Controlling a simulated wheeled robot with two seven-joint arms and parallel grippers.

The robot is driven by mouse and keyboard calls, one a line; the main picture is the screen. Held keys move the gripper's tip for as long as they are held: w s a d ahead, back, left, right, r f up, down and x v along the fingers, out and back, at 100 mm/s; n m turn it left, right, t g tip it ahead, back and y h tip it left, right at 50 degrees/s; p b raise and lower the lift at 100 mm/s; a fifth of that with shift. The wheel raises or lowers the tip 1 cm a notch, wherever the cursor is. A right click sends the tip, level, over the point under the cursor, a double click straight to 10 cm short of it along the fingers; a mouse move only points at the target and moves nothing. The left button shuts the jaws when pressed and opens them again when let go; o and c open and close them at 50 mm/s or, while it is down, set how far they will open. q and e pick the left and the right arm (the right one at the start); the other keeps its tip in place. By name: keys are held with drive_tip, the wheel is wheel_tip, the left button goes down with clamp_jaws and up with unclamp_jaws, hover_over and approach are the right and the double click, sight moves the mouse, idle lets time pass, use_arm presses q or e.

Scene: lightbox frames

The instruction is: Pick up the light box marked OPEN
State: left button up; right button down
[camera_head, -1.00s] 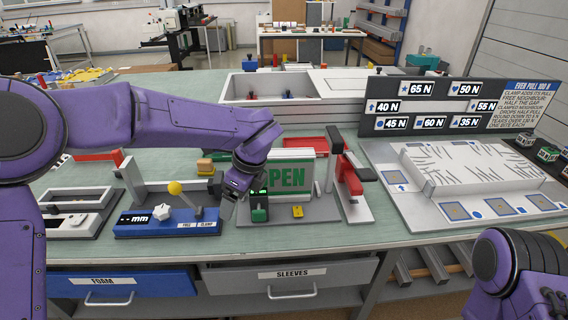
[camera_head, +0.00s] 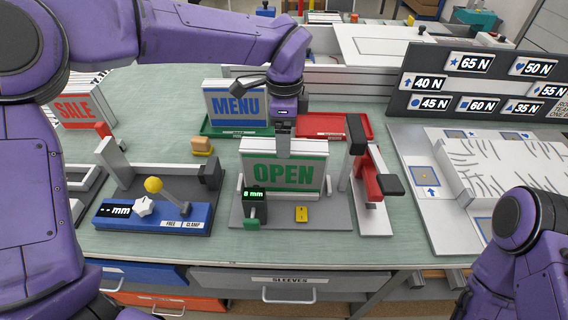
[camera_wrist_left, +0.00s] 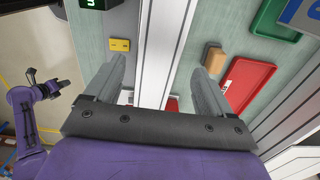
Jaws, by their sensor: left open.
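In the left wrist view, the open gripper (camera_wrist_left: 165,58) has one finger on each side of the box's long white top (camera_wrist_left: 155,45). Contact between fingers and box cannot be told. My right arm shows at the lower right of the head view, its gripper out of sight.
A MENU light box (camera_head: 235,104) stands behind on a green tray (camera_head: 217,130), beside a red tray (camera_head: 345,124). A SALE box (camera_head: 76,112) is at left. A green-display device (camera_head: 254,204) stands before the OPEN box; a red clamp (camera_head: 371,180) is to its right.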

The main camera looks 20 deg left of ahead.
sight(284, 168)
use_arm(q)
drive_tip(key=f+p, duration=0.1)
drive_tip(key=f, duration=0.1)
drive_tip(key=f+p, duration=0.1)
drive_tip(key=f, duration=0.2)
drive_tip(key=shift+s+f, duration=0.2)
drive_tip(key=shift+f, duration=0.15)
clamp_jaws()
